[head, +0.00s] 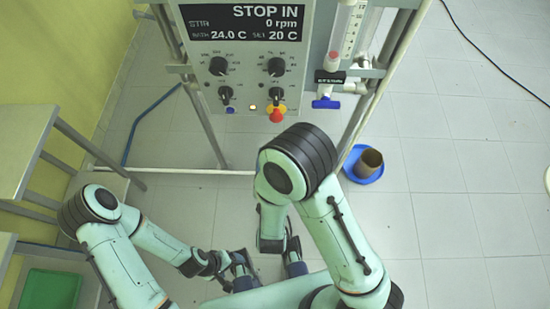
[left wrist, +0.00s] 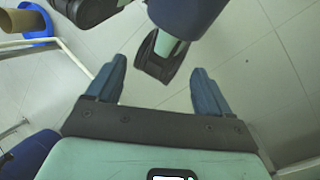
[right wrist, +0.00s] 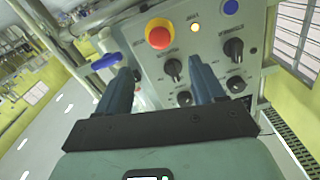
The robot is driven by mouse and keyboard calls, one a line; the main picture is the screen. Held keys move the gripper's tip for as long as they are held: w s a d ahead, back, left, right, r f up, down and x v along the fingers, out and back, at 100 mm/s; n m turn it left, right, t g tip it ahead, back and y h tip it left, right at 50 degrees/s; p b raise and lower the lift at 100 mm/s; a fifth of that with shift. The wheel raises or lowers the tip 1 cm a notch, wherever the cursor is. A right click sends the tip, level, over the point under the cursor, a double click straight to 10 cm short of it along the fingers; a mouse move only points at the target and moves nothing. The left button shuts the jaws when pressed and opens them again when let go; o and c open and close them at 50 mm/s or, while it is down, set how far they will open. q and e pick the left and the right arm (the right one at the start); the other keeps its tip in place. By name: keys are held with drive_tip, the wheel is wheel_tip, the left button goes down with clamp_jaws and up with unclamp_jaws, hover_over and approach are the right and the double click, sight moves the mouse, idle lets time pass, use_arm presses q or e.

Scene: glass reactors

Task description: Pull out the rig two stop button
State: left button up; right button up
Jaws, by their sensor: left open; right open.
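The red stop button (head: 277,114) on its yellow collar sits at the lower edge of the grey control panel (head: 243,78). The display (head: 245,22) above reads STOP IN, 0 rpm, 24.0 C and 20 C. In the right wrist view the red button (right wrist: 158,36) is ahead of my right gripper (right wrist: 162,78), beyond and between its fingertips. That gripper is open, empty and apart from the button; my right arm hides it in the head view. My left gripper (head: 243,268) is low near my body; its open, empty fingers show in the left wrist view (left wrist: 159,68). No rig number is readable.
An amber lamp (right wrist: 195,28), a blue button (right wrist: 231,7) and black knobs (right wrist: 233,48) sit near the stop button. A blue valve handle (head: 325,102) hangs to its right. A blue dish (head: 361,165) holding a brown cup stands on the floor. A shelf (head: 22,150) is at left.

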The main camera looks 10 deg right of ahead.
drive_tip(key=shift+p+v, duration=0.8)
drive_tip(key=shift+p, duration=0.5)
drive_tip(key=s+d+f+g+y+p, duration=0.1)
drive_tip(key=d+f+g, duration=0.1)
drive_tip(key=f+g, duration=0.45)
drive_tip(key=s+d+f+g+y+p, duration=0.1)
drive_tip(key=s+d+f+g+y, duration=0.15)
drive_tip(key=f, duration=0.75)
drive_tip(key=s+f+n+g+y+p, duration=0.1)
drive_tip(key=s+f+g+y+p, duration=0.1)
drive_tip(key=s+f+g+y, duration=0.3)
drive_tip(key=s+g, duration=0.4)
drive_tip(key=s, duration=0.5)
drive_tip(key=shift+a, duration=0.2)
drive_tip(key=shift+f, duration=0.15)
